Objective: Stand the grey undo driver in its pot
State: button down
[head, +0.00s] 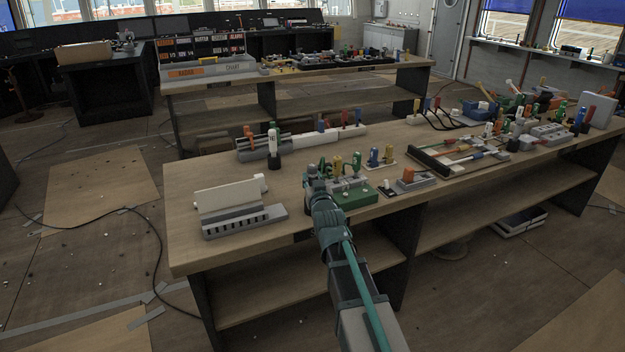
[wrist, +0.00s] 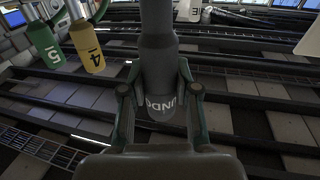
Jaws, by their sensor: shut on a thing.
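My gripper (wrist: 159,94) is shut on the grey undo driver (wrist: 158,62), with one finger on each side of its thick handle. Part of the lettering, upside down in the wrist view, shows between the fingers. A thinner grey part of the driver runs up out of the top of that view. In the head view my gripper (head: 317,188) is over the front edge of the near bench, beside a green block (head: 357,199); the driver is hard to make out there. I cannot tell which thing is the driver's pot.
A green driver marked 5 (wrist: 45,45) and a yellow one marked 4 (wrist: 87,46) are close by on the left. A pale slotted rack (head: 240,220) is at left. Bare bench top (head: 190,176) lies around the rack.

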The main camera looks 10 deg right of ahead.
jog(key=shift+f, duration=0.35)
dwell(0.3)
jog(key=c, duration=0.8)
grip_release()
jog(key=shift+o, duration=0.2)
jog(key=s, duration=0.7)
jog(key=shift+s, duration=0.3)
